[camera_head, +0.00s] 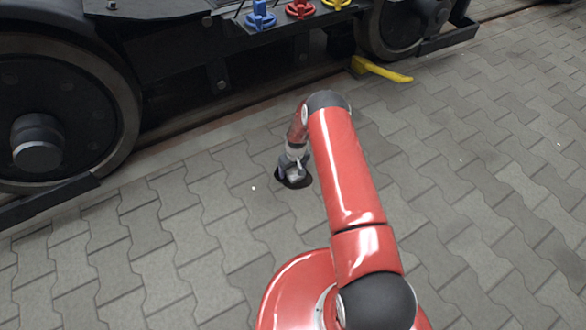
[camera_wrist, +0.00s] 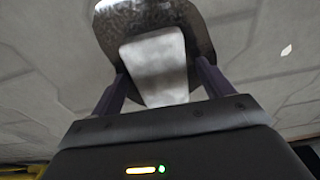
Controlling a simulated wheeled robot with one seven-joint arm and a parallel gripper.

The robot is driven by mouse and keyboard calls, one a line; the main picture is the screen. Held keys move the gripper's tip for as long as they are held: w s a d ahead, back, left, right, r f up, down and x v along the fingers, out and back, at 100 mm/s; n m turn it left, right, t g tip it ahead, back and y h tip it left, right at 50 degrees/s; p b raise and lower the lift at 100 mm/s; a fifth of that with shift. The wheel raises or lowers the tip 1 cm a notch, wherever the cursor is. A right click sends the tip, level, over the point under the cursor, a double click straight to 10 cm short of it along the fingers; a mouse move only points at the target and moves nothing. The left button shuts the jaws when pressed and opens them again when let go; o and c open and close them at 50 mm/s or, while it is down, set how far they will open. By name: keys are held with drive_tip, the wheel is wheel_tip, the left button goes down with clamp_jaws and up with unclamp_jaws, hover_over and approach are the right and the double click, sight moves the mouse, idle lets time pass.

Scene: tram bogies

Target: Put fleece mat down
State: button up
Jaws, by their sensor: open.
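My gripper (camera_head: 291,168) points down, low over the paving, and it is open. In the wrist view its two purple fingers (camera_wrist: 160,75) stand apart on either side of a pale, blocky piece (camera_wrist: 155,55). Behind that piece lies a dark, mottled, rounded thing (camera_wrist: 108,22) on the paving. In the head view a dark oval patch (camera_head: 303,182) shows at the gripper's tip, partly hidden by it. I cannot tell for sure which of these is the fleece mat, or whether the fingers touch the pale piece.
The bogie stands along the back, with a large wheel (camera_head: 70,110) at left and another (camera_head: 395,25) at upper right. Blue (camera_head: 260,15), red (camera_head: 299,9) and yellow fittings sit on its frame. A yellow bar (camera_head: 382,69) juts over the paving. Paving at right is clear.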

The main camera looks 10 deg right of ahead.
wheel_tip(320, 180, up, 12)
drive_tip(key=s+p, duration=0.1)
drive_tip(key=p, duration=0.1)
wheel_tip(320, 180, up, 15)
hover_over(295, 172)
drive_tip(key=s+r+m+t, duration=0.1)
drive_tip(key=s+r, duration=0.4)
drive_tip(key=r, duration=0.4)
drive_tip(key=s+r+t, duration=0.1)
drive_tip(key=s+r, duration=0.3)
drive_tip(key=r, duration=0.6)
drive_tip(key=s+r, duration=0.3)
drive_tip(key=s, duration=0.6)
drive_tip(key=s+r+m+t, duration=0.1)
drive_tip(key=s+r, duration=0.3)
drive_tip(key=s, duration=0.5)
drive_tip(key=s+r+m+t, duration=0.1)
drive_tip(key=s+r, duration=0.3)
drive_tip(key=s, duration=0.5)
drive_tip(key=shift+s+a, duration=0.15)
drive_tip(key=shift+a, duration=0.1)
wheel_tip(295, 172, up, 7)
drive_tip(key=p, duration=0.6)
drive_tip(key=shift+f, duration=0.15)
